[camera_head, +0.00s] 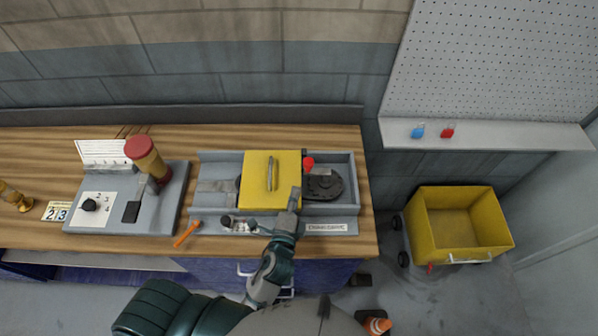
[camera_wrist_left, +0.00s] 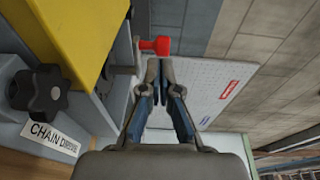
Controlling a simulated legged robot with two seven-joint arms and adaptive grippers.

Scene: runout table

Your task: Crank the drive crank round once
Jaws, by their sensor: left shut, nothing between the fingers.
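The drive crank shows as a red knob (camera_head: 308,164) by a dark round plate (camera_head: 323,185), in the grey frame right of the yellow cover (camera_head: 262,190). In the left wrist view the red knob (camera_wrist_left: 160,46) sticks out just beyond my fingertips. My left gripper (camera_head: 295,197) is in front of the yellow cover's right edge. It is shut and empty; in the left wrist view its fingertips (camera_wrist_left: 157,65) are together, close to the red knob. I cannot tell whether they touch it. My right gripper is not in view.
A black lobed knob (camera_wrist_left: 38,92) sits by the chain drive label (camera_wrist_left: 52,138). An orange-handled tool (camera_head: 187,234) lies on the wooden bench (camera_head: 235,139). A grey control box (camera_head: 165,215) stands left. A yellow cart (camera_head: 430,232) is on the floor at right.

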